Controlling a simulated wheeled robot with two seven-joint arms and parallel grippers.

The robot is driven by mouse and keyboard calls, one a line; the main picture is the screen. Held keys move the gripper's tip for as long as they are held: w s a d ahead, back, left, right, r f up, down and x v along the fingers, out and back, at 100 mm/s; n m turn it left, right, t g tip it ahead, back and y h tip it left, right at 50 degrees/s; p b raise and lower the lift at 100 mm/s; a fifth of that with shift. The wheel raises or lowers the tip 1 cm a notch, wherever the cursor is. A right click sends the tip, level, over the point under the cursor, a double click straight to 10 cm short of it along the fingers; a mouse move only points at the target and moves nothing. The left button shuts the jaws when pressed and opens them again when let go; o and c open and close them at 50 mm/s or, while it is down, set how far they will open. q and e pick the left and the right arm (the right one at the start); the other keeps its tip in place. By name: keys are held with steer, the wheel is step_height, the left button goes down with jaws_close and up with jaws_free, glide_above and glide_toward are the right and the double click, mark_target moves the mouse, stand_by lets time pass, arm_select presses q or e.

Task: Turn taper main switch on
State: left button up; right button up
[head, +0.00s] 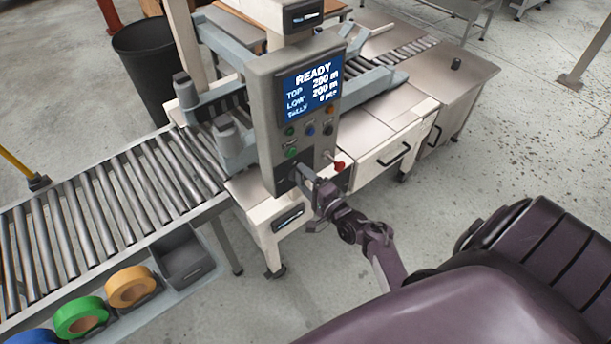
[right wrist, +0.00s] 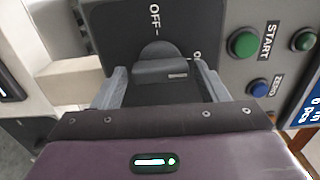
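The taper's grey control box (head: 263,125) stands beside the roller conveyor, and its blue screen (head: 311,86) reads READY. My right gripper (head: 304,178) is at the box's lower front, and its wrist hides most of the main switch in the head view. In the right wrist view, the dark switch knob (right wrist: 162,70) sits between the two spread fingers of my right gripper (right wrist: 160,82). I cannot tell whether the fingers touch it. OFF is printed above the knob; another label at right is partly hidden. My left gripper is not in view.
A green START button (right wrist: 243,43) and a blue ZERO button (right wrist: 259,87) are close to the right finger. A red-knobbed lever (head: 339,166) projects beside the box. Tape rolls (head: 130,287) lie at lower left. Open floor (head: 510,150) is at right.

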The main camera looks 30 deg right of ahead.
steer(key=shift+o, duration=0.5)
steer(key=shift+s, duration=0.35)
steer(key=s+b, duration=0.1)
steer(key=s, duration=0.6)
steer(key=shift+d, duration=0.3)
